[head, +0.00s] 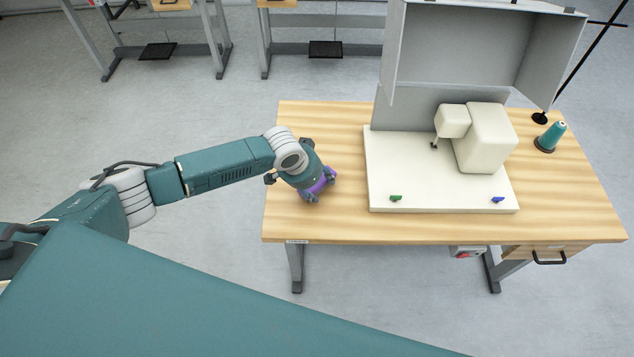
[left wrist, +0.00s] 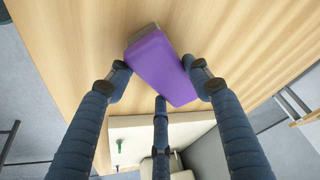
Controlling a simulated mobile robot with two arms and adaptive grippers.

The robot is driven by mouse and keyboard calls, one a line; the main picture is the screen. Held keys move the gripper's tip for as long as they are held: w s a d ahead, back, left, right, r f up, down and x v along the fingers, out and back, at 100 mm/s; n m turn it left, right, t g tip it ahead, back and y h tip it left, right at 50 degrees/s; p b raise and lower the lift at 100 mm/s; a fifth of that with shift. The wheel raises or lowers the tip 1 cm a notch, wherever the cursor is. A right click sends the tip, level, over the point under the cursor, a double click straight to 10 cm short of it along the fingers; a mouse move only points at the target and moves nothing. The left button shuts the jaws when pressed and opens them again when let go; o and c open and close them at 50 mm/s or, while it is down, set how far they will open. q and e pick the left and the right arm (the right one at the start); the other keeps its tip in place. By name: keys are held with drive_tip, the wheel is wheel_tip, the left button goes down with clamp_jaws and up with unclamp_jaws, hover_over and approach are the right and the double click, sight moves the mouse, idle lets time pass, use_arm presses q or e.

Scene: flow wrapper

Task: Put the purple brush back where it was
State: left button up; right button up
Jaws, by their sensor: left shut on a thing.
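The purple brush (left wrist: 162,68) is a purple block with a greyish end. In the left wrist view it sits between the fingers of my left gripper (left wrist: 157,80), which is shut on it. In the head view the left gripper (head: 318,188) is over the left part of the wooden table (head: 330,225), left of the white machine base. A purple part of the brush (head: 322,183) shows there between the fingers. I cannot tell whether the brush touches the tabletop. My right gripper is not in view.
A white machine base (head: 420,195) with a cream sewing-machine-like head (head: 485,138) and a raised grey cover (head: 470,45) fills the table's middle.

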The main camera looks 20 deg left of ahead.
use_arm(q)
drive_tip(key=shift+f, duration=0.15)
drive_tip(key=shift+f, duration=0.1)
drive_tip(key=o, duration=1.3)
drive_tip(key=b+v, duration=0.1)
drive_tip(key=v, duration=1.1)
drive_tip(key=shift+r, duration=0.25)
